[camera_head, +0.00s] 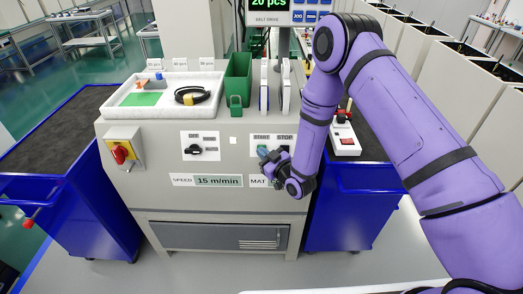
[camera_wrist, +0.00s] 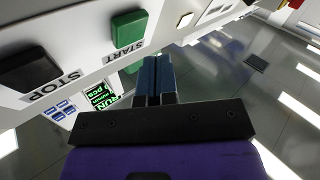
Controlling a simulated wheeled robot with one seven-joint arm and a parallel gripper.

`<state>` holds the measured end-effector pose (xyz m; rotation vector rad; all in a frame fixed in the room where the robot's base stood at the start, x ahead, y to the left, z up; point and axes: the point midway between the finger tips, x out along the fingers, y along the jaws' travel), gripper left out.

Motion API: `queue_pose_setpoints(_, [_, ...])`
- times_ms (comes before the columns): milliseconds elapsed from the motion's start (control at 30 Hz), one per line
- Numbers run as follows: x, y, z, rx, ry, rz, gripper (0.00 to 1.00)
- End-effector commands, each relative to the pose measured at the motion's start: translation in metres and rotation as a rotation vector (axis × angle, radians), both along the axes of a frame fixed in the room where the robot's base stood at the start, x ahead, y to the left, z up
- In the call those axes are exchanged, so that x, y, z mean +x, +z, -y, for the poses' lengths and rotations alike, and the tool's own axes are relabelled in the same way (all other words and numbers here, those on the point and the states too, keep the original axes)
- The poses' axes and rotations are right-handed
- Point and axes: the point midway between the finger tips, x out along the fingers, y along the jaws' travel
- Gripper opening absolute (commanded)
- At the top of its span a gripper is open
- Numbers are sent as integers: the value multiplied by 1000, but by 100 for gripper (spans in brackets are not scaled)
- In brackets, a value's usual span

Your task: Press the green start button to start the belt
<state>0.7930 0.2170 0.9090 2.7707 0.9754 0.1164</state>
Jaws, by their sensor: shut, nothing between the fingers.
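The green START button (camera_wrist: 128,28) shows whole in the wrist view, on the pale panel above its upside-down START label. The dark STOP button (camera_wrist: 30,70) is to its left there. My gripper (camera_wrist: 157,60) is shut and empty, its two blue fingers side by side. Their tips appear just beside and below the START button in that view; I cannot tell whether they touch it or the panel. In the head view my gripper (camera_head: 264,153) is at the panel under the START label (camera_head: 261,137) and covers most of the buttons.
A red rotary switch (camera_head: 120,153) and a black selector (camera_head: 194,149) are left on the panel. A white tray (camera_head: 148,103) and green bin (camera_head: 238,77) stand on top. A display (camera_head: 270,4) reads 20 pcs; the wrist view's display (camera_wrist: 103,95) appears to read RUN.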

Motion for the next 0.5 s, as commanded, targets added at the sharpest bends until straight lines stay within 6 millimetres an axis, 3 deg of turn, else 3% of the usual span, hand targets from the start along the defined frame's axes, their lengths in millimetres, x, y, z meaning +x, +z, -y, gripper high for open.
queue_pose_setpoints(500, [-37,15,-1,0,1,0,0])
